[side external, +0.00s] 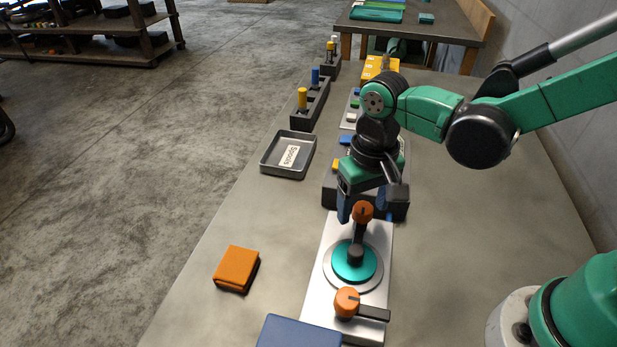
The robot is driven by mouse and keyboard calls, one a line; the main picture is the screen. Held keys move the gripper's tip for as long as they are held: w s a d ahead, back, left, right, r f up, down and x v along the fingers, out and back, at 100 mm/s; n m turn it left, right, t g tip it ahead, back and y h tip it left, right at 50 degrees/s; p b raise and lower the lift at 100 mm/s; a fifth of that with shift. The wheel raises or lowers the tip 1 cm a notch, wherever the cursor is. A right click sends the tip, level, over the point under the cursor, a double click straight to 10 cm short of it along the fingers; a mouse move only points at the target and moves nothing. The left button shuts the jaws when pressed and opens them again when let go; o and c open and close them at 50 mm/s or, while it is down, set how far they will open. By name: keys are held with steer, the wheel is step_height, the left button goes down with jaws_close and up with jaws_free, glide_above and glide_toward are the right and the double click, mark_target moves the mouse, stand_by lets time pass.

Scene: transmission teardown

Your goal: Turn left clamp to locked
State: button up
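A pale metal plate (318,283) carries a round teal disc (354,262) and two clamps with orange knobs. The far clamp (362,211) has a dark lever running toward the disc's middle. The near clamp (347,302) has a dark lever pointing right, across the plate. I cannot tell which one is the left clamp. My gripper (362,208) points down at the far clamp, with a bluish finger seen just left of its orange knob. The other finger is partly hidden, and whether they touch the knob cannot be told.
An orange box (236,268) lies left of the plate, and a blue block (298,334) is at the front. A dark housing (394,211) stands right behind the plate. A grey tray (264,168) and peg racks (308,115) are farther back. The bench right of the plate is clear.

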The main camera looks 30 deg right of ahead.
mark_target(364, 207)
steer(key=shift+r, duration=2.85)
steer(key=s+d+r+n+t, duration=0.1)
steer(key=d+r+t, duration=0.1)
steer(key=d+t, duration=0.5)
steer(key=shift+d+r, duration=0.15)
steer(key=shift+d, duration=1)
